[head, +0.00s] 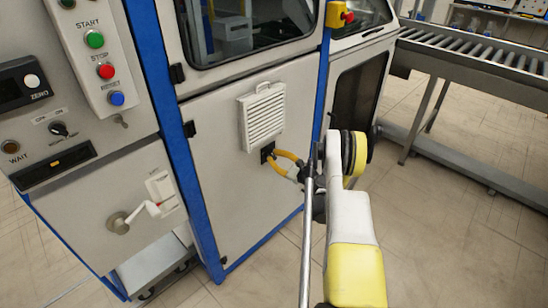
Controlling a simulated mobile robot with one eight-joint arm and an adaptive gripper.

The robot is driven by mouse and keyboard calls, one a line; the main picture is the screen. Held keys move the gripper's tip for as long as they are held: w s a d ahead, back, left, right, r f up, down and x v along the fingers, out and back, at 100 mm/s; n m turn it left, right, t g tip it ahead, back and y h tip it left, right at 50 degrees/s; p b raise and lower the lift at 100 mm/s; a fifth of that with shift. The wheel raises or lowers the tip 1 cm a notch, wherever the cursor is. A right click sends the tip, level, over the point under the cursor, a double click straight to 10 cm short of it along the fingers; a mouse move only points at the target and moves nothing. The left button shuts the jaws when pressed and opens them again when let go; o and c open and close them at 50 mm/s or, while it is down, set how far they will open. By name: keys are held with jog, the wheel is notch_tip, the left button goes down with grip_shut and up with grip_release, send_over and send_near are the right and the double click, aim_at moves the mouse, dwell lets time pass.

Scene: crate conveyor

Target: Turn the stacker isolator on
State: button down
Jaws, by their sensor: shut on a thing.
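My gripper (273,156) has yellow fingers that reach left to the grey machine door below the white louvred vent. The fingertips are shut on a small dark switch (266,150), which I take to be the stacker isolator. The switch sits on the door just under the vent, and the fingertips partly cover it. No label on it can be read, and its handle's position cannot be told. My arm reaches in from the bottom right.
The white vent (263,117) stands out just above my gripper. A blue frame post (318,95) is close on the right. A button panel (97,50) and a lever handle (120,222) are at left. A roller conveyor (480,58) stands at right, with open floor before it.

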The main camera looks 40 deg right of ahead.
jog(key=m, duration=0.5)
jog(key=shift+m, duration=0.3)
dwell(0.4)
jog(key=c, duration=1.4)
grip_release()
jog(key=shift+o, duration=0.2)
